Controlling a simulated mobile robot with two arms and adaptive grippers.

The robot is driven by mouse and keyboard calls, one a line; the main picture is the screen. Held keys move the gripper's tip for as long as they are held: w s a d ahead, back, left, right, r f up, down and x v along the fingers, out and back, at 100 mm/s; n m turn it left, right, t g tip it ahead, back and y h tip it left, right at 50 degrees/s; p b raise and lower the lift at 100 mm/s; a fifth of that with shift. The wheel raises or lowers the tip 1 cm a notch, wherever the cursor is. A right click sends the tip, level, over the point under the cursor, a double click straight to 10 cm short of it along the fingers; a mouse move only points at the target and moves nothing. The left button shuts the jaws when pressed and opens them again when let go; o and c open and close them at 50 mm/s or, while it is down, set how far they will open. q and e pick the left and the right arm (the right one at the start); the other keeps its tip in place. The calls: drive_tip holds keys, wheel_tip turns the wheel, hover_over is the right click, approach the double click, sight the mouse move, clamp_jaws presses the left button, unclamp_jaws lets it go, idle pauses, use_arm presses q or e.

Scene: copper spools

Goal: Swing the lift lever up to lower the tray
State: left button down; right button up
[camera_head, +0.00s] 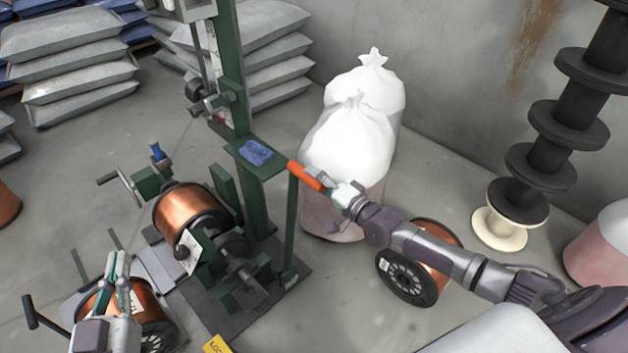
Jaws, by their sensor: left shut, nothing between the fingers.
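My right gripper (322,180) is at the right end of the orange grip. Its fingers overlap the grip, and I cannot tell whether they are closed on it. A small green tray-like plate (273,167) with a blue cloth on it sits left of the grip. A copper spool (187,211) sits in the stand. My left gripper (119,268) is shut and empty, in front of another copper spool (147,303) at lower left.
White sacks (345,140) stand just behind the orange grip. A copper spool (437,255) lies on the floor below my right arm. Stacked bags (75,60) fill the back left. Black spools (570,125) are stacked at the right wall. Some floor behind the stand is clear.

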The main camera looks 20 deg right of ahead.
drive_tip(key=shift+s+a, duration=0.15)
drive_tip(key=shift+a, duration=0.05)
drive_tip(key=v, duration=1.2)
drive_tip(key=shift+d, duration=0.15)
